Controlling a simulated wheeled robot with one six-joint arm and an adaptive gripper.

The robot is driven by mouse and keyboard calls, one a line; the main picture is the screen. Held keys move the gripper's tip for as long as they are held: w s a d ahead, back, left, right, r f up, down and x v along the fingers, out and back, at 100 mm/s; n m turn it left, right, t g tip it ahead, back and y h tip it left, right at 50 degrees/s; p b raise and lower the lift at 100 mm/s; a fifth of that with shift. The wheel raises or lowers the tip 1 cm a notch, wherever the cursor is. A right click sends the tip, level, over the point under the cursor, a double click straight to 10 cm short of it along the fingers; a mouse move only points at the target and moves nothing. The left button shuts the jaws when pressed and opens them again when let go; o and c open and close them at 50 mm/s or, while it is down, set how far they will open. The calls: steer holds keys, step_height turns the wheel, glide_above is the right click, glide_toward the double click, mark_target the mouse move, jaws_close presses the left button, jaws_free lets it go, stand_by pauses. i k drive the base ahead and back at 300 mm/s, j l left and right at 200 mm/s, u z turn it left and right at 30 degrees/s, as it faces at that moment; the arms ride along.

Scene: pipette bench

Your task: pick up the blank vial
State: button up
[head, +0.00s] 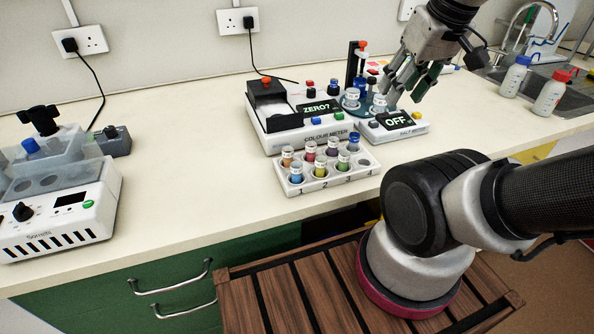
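My gripper (404,98) points down just right of the right-hand vial. Its fingers are spread, with a gap between them and nothing seen held. The left finger is close to that vial; I cannot tell whether it touches.
A white rack (338,180) of several coloured vials stands in front of the colour meter. A small meter (402,130) reads "OFF". Two wash bottles (514,78) (550,94) stand by the sink at right.

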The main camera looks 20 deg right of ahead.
mark_target(355, 136)
steer(key=k+j+z, duration=0.2)
steer(key=j, duration=0.3)
steer(key=k+j+z, duration=0.2)
steer(key=j, duration=0.3)
steer(key=k+j+z, duration=0.2)
steer(key=j, duration=0.3)
steer(key=k+j+z, duration=0.2)
steer(key=j, duration=0.2)
steer(key=k+j+z, duration=0.2)
steer(key=j, duration=0.2)
steer(key=k, duration=0.05)
